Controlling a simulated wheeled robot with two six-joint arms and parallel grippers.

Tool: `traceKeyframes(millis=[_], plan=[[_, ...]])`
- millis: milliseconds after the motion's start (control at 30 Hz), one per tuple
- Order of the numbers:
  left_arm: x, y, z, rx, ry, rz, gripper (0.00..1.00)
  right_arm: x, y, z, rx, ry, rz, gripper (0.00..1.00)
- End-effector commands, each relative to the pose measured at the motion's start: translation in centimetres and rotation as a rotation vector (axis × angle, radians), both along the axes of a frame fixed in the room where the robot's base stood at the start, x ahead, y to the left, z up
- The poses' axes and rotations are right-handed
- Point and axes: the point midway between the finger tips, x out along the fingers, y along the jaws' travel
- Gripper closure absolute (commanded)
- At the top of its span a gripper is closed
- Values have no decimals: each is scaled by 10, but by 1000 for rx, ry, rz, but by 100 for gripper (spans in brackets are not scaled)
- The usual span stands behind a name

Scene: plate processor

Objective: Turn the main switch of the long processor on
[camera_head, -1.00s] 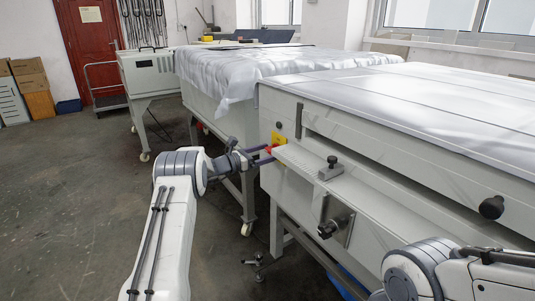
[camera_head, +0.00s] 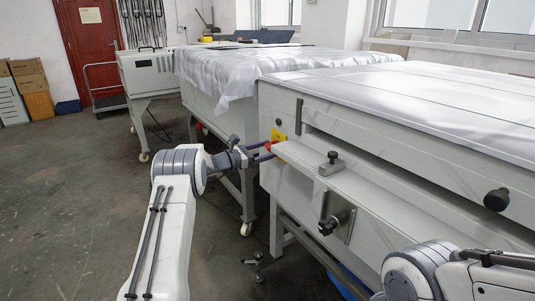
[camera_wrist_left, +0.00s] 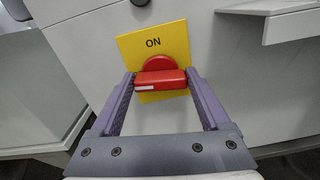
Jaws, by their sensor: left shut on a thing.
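The long processor (camera_head: 400,165) is the big pale grey machine on the right. Its main switch is a red rotary handle (camera_wrist_left: 160,79) on a yellow plate (camera_wrist_left: 125,47) marked "ON" above the handle. In the left wrist view the handle lies roughly level, with a white mark on its left part. My left gripper (camera_wrist_left: 160,82) has a purple finger at each end of the handle and is shut on it. In the head view the gripper (camera_head: 265,151) reaches the machine's near left corner and partly hides the switch. My right gripper is out of view; only its arm shows.
A ledge (camera_head: 310,160) with a black-knobbed clamp (camera_head: 332,164) juts out just right of the switch. A lower crank (camera_head: 332,222) and a round knob (camera_head: 496,200) are farther right. A cloth-covered machine (camera_head: 225,85) stands behind. Floor (camera_head: 70,210) at left is clear.

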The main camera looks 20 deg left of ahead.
Motion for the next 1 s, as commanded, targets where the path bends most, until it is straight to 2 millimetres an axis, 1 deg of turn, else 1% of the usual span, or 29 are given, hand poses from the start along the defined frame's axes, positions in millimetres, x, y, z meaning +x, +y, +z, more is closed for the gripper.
traceKeyframes(millis=[33,367,1000], plan=[[0,1,-5,28,-24,2,76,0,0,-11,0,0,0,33],[-1,0,-7,269,-212,3,76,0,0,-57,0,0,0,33],[-2,-1,-9,750,-585,3,76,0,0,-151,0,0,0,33]])
